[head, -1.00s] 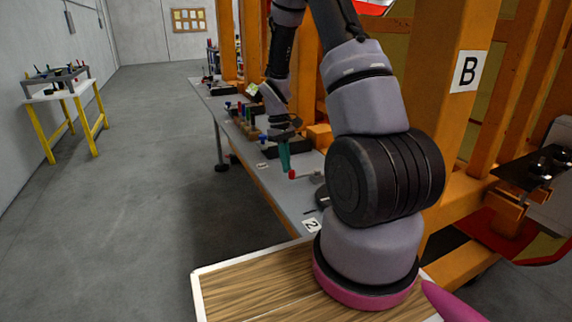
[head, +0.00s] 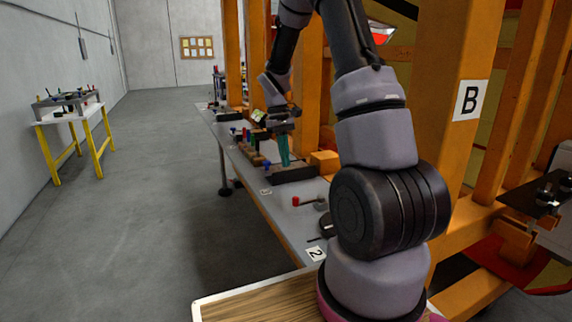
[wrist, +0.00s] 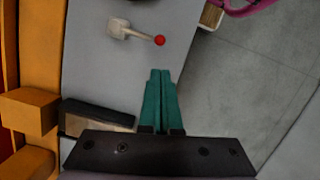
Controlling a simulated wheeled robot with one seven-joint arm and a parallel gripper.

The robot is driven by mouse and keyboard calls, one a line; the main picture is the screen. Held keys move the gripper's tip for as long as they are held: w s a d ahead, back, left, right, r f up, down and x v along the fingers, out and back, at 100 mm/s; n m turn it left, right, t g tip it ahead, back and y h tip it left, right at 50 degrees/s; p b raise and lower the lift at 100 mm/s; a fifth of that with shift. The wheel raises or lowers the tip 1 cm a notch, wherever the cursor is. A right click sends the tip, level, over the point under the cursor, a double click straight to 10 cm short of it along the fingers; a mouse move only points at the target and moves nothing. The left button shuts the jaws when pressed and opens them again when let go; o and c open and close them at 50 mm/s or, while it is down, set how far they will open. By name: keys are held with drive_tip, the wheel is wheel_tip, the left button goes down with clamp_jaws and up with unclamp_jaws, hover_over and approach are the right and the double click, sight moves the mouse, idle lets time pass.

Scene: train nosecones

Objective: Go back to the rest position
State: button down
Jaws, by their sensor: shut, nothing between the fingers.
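My gripper (head: 285,150) has teal fingers and hangs above the long grey bench, pointing down. In the wrist view the two teal fingers (wrist: 161,98) lie side by side, closed together with nothing between them. A small tool with a red ball end (head: 296,201) lies on the bench nearer to me. It also shows in the wrist view (wrist: 159,40), ahead of the fingertips and apart from them.
The grey bench (head: 285,222) runs along orange posts (head: 445,150) on the right. A dark tray (head: 295,174) and an orange block (head: 324,160) are close to the gripper. A yellow-legged table (head: 75,118) stands at left. The floor between is clear.

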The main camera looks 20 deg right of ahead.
idle(0.3)
drive_tip(key=s+a+r+m+t+y, duration=0.15)
drive_tip(key=s+r, duration=0.25)
drive_tip(key=r, duration=0.4)
drive_tip(key=s+a+r+m+t+h, duration=0.1)
drive_tip(key=s+a+r+m+t, duration=0.2)
drive_tip(key=r, duration=0.5)
drive_tip(key=s+a+r+m+t+y, duration=0.1)
drive_tip(key=s+r+t, duration=0.1)
drive_tip(key=s+r, duration=0.2)
drive_tip(key=s+a+r+m+t+y, duration=0.1)
drive_tip(key=s+a+r+t, duration=0.1)
drive_tip(key=s, duration=0.9)
wheel_tip(320, 180, up, 2)
drive_tip(key=shift+r+t, duration=0.15)
drive_tip(key=shift+t, duration=0.6)
drive_tip(key=shift+d+m, duration=0.1)
drive_tip(key=shift+m, duration=0.15)
